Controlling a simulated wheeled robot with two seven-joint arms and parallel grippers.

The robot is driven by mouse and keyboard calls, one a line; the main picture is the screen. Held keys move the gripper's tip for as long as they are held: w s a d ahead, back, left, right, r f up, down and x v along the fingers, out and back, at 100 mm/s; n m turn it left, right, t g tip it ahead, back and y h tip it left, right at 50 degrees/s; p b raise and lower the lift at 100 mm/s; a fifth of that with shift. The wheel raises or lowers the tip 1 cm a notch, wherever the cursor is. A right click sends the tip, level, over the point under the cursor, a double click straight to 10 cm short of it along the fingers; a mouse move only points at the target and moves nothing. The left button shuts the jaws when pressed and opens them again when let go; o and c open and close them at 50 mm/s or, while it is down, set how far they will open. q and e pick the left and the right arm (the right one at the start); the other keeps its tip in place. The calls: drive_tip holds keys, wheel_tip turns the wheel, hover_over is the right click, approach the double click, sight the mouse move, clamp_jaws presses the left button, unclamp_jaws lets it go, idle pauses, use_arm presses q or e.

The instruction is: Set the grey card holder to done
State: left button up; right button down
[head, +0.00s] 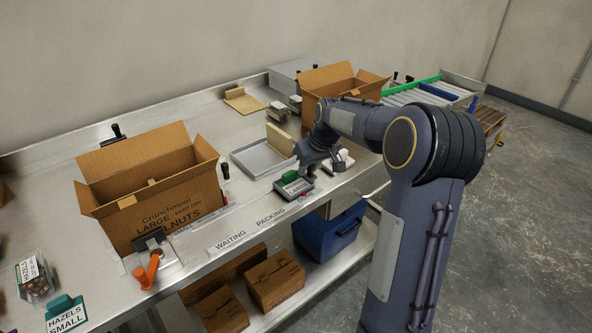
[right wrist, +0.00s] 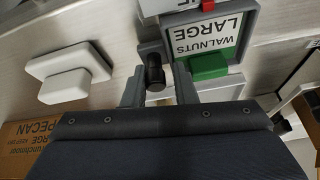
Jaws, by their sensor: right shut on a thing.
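The grey card holder (head: 294,186) stands near the front edge of the bench, above the edge labels. It has a green block on top, and in the right wrist view (right wrist: 243,52) its card reads "WALNUTS LARGE". My right gripper (head: 311,174) is at the holder's right side. In the right wrist view my right gripper (right wrist: 157,88) has its two fingers on either side of a dark upright knob (right wrist: 155,72) beside the card, and it is shut on that knob. The "WAITING" label (head: 230,240) and "PACKING" label (head: 270,216) are readable; the label right of them is partly hidden. My left gripper is not in view.
A grey tray (head: 243,162) lies behind the holder. A white lidded object (head: 342,160) is close right of the gripper. Another open carton (head: 326,82) stands behind my arm.

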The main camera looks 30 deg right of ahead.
drive_tip(key=shift+d+r, duration=0.1)
drive_tip(key=shift+d, duration=0.4)
drive_tip(key=c, duration=1.6)
unclamp_jaws()
drive_tip(key=shift+o, duration=1.3)
drive_tip(key=shift+d, duration=0.15)
drive_tip(key=shift+a+r, duration=0.1)
drive_tip(key=shift+a, duration=0.1)
drive_tip(key=v, duration=0.7)
drive_tip(key=shift+s+r, duration=0.15)
drive_tip(key=shift+s, duration=0.05)
